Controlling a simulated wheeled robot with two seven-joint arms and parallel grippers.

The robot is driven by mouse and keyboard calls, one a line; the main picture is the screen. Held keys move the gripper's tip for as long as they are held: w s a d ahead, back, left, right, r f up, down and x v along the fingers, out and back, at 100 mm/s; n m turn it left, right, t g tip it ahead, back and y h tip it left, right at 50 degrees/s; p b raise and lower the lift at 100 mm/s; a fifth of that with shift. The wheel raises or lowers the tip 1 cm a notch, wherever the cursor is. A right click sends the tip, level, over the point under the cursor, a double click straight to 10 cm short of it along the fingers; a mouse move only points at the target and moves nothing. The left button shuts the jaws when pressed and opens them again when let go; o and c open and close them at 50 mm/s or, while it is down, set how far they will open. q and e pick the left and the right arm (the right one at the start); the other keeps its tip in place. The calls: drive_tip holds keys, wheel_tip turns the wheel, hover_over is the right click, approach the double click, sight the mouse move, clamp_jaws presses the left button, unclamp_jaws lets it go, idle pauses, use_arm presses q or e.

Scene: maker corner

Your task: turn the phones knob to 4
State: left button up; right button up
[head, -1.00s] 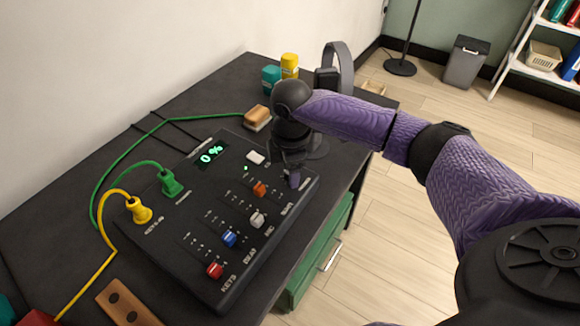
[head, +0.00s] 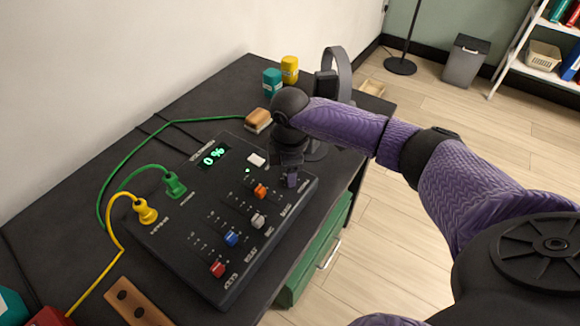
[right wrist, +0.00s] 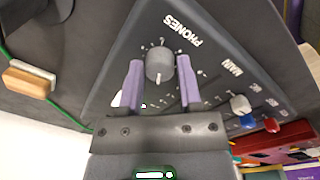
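The phones knob (right wrist: 159,65) is a grey round dial with a pale pointer mark toward the bottom of the right wrist view, beside the printed PHONES label (right wrist: 180,30). My right gripper (right wrist: 160,60) is open, with one purple finger on each side of the knob and a visible gap at both sides. In the head view my right gripper (head: 290,182) is over the far right corner of the black mixer (head: 180,240) and hides the knob. The mixer's display (head: 214,155) reads 0 %. My left gripper is not in view.
Red, blue, white and orange sliders (head: 232,239) are on the mixer, nearer than the gripper. Green (head: 174,185) and yellow plugs (head: 146,211) with cables stand at its left. A headphone stand (head: 338,75), jars and a wood-topped block (head: 258,120) are behind.

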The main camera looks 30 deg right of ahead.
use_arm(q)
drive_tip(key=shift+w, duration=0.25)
use_arm(e)
drive_tip(key=o, duration=0.3)
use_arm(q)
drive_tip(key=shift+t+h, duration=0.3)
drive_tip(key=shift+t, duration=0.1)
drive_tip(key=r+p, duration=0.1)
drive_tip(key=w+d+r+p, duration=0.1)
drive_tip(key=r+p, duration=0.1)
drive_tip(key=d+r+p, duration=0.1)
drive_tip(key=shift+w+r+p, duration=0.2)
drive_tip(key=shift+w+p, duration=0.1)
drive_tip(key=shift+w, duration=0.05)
use_arm(e)
wheel_tip(320, 180, up, 10)
drive_tip(key=shift+s, duration=0.2)
drive_tip(key=shift+a+f, duration=0.1)
